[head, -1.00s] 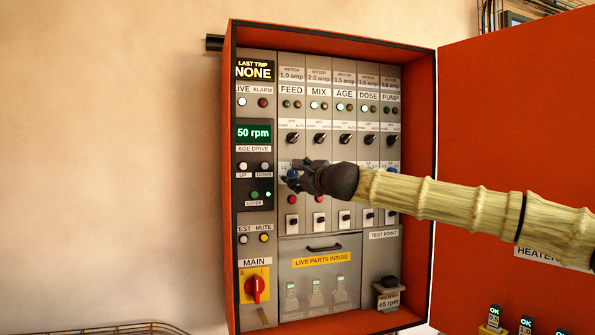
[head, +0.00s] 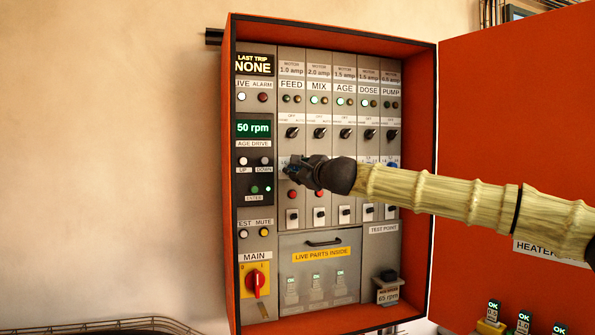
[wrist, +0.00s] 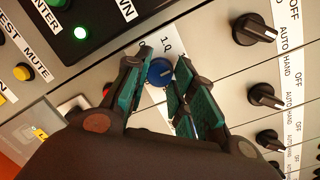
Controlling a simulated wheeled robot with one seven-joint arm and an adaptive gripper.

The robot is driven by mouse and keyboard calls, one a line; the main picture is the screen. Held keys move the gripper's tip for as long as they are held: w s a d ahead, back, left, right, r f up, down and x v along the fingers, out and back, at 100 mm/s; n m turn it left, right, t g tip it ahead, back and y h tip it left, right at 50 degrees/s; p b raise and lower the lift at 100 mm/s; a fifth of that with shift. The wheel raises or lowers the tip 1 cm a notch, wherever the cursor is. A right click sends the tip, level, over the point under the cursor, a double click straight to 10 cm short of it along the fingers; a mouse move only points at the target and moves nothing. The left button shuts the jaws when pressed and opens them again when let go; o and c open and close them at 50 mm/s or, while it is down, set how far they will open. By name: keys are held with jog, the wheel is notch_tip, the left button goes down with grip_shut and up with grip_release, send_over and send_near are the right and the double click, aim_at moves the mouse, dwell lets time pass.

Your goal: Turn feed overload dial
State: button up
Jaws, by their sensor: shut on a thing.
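The feed overload dial is a small round blue knob on the grey FEED column; it shows in the wrist view (wrist: 160,72) beside a "1.0" mark. In the head view my gripper mostly hides it. My gripper (wrist: 160,80) has one finger on each side of the dial and is shut on it. In the head view my gripper (head: 291,171) reaches in from the right across the other columns, below the black FEED selector knob (head: 292,133).
The panel sits in an orange cabinet (head: 432,200) with its door (head: 510,130) open at right. The red MAIN switch (head: 256,283) is at lower left.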

jog(key=shift+r, duration=0.15)
jog(key=shift+r+n+p, duration=0.2)
jog(key=shift+n+p, duration=0.5)
jog(key=shift+n, duration=0.5)
jog(key=shift+n+g+h+p, duration=0.3)
jog(key=shift+n+p, duration=0.35)
jog(key=shift+n, duration=0.55)
jog(key=n+p, duration=0.1)
jog(key=n, duration=0.2)
jog(key=shift+a+f+n+h, duration=0.1)
jog(key=shift+f+n+h, duration=0.05)
jog(key=shift+n+h, duration=0.25)
jog(key=shift+f, duration=0.1)
jog(key=o, duration=1.1)
jog(key=shift+c, duration=0.2)
jog(key=shift+s, duration=0.1)
